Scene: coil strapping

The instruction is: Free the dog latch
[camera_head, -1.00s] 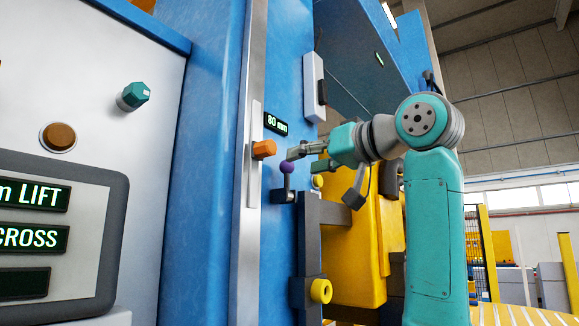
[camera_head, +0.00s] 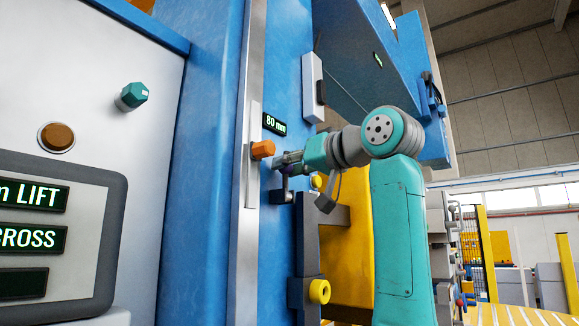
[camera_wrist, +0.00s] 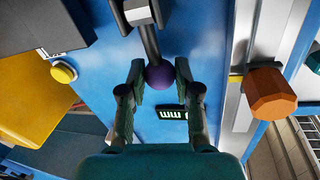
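The lever with a purple ball knob stands out from the blue machine face; its purple knob (camera_wrist: 160,77) shows in the wrist view, with the dark lever arm (camera_wrist: 149,40) running up from it. In the head view the lever (camera_head: 283,187) is partly hidden by my gripper (camera_head: 285,160). My gripper's two fingers also show in the wrist view (camera_wrist: 161,72), one on each side of the knob and close to it. I cannot tell whether they touch it. No label shows which part is the dog latch.
An orange knob (camera_head: 262,149) on a metal strip sits just left of my gripper in the head view. An "80 mm" display (camera_head: 274,124) is above. Dark brackets with a yellow knob (camera_head: 319,291) are below. A control panel (camera_head: 60,240) fills the left.

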